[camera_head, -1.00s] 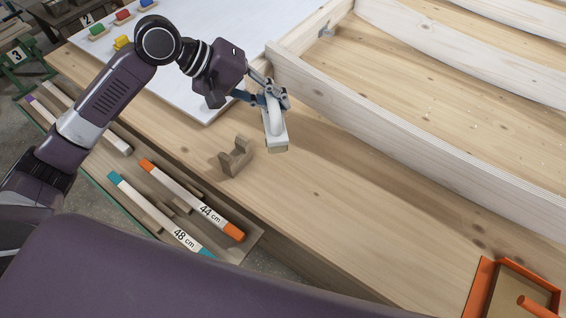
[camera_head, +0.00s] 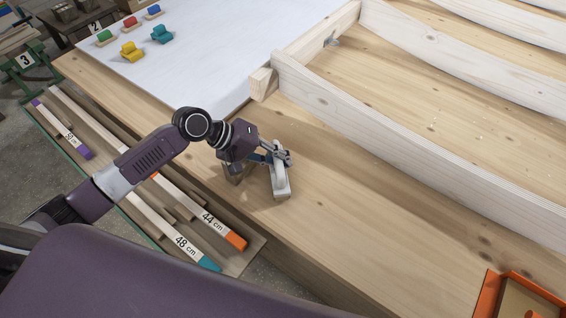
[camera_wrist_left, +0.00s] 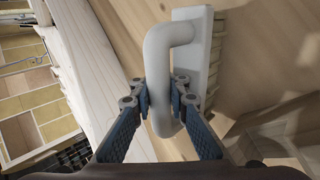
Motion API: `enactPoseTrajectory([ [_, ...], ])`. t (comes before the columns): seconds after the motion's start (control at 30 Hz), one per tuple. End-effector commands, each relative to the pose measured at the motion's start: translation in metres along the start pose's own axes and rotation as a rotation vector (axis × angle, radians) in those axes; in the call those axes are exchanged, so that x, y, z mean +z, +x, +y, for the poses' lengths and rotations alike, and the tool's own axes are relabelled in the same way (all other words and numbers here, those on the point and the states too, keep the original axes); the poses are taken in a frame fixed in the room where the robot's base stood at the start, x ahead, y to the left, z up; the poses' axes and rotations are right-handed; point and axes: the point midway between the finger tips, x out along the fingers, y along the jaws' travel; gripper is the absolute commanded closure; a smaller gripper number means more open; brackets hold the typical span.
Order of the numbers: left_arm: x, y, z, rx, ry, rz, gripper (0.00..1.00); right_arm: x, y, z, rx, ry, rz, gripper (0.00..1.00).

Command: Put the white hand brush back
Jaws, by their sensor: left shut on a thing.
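The white hand brush (camera_head: 280,184) is held by its handle in my left gripper (camera_head: 278,160), above the wooden workbench. In the left wrist view the blue fingers of my left gripper (camera_wrist_left: 161,98) are shut around the white tubular handle (camera_wrist_left: 163,50); the brush block and pale bristles show behind it at the top. A small wooden holder (camera_head: 236,174) stands on the bench just left of the brush, partly hidden behind my gripper. I cannot tell the gap between brush and bench. My right gripper is not in view.
A white slatted wooden frame (camera_head: 400,140) lies on the bench (camera_head: 340,225) to the right. A white board (camera_head: 200,60) with coloured blocks is at the back. Labelled bars (camera_head: 208,215) lie on a lower shelf at left. An orange-edged tray (camera_head: 487,296) is at bottom right.

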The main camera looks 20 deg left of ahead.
Motion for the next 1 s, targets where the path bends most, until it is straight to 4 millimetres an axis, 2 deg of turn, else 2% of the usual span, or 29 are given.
enactPoseTrajectory([
  [0.1, -0.0006, 0.0092, -0.0096, 0.002, -0.001, 0.002, 1.0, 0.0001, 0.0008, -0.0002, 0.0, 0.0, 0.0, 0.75],
  [0.47, -0.0003, 0.0118, -0.0123, 0.002, 0.0, 0.001, 1.0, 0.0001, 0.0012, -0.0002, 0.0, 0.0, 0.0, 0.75],
  [0.5, -0.0001, 0.0115, -0.0124, 0.001, 0.0, 0.001, 0.85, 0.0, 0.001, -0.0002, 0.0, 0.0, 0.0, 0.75],
  [0.67, 0.0, 0.0115, -0.0127, 0.0, 0.0, 0.001, 0.67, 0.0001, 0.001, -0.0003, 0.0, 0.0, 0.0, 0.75],
  [1.0, -0.0002, 0.0096, -0.0113, -0.001, 0.001, 0.001, 0.67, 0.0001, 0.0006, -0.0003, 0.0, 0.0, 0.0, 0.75],
])
